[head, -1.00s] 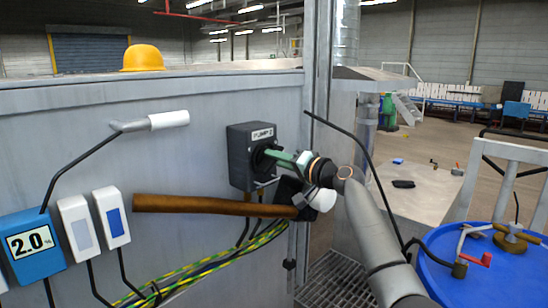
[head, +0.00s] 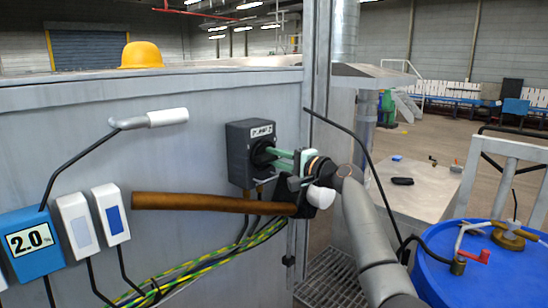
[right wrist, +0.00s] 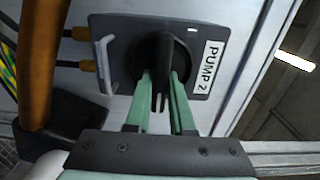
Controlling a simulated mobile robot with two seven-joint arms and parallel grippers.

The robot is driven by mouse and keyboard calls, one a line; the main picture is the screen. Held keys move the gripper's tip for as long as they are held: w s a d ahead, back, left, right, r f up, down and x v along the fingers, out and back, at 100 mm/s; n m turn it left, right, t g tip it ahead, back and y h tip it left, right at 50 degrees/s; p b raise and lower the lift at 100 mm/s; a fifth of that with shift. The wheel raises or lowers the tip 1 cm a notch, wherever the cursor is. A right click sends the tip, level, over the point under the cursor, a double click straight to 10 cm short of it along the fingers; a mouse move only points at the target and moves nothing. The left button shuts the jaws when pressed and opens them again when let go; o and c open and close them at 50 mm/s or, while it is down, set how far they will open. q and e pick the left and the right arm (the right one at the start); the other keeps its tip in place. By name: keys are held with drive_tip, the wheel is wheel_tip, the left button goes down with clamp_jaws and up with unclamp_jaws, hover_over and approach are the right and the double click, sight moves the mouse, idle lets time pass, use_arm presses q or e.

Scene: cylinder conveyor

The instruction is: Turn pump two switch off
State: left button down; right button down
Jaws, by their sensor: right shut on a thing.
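The pump two switch is a dark grey box (head: 240,160) on the grey panel, with a white label that reads PUMP 2 in the right wrist view (right wrist: 207,68). Its black rotary knob (right wrist: 160,55) faces out from the box. My right gripper (head: 274,157) is at the knob. In the right wrist view its green fingers (right wrist: 160,92) are on both sides of the knob's handle and shut on it. The fingers partly hide the knob in the head view. My left gripper is not in view.
A brown pipe (head: 190,202) runs just below the switch box. Yellow-green cables (head: 220,262) hang lower. A blue drum (head: 450,285) stands at right.

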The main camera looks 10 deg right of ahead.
idle(0.4)
drive_tip(key=c, duration=0.8)
unclamp_jaws()
drive_tip(key=shift+b+v, duration=1.45)
drive_tip(key=shift+v, duration=4.85)
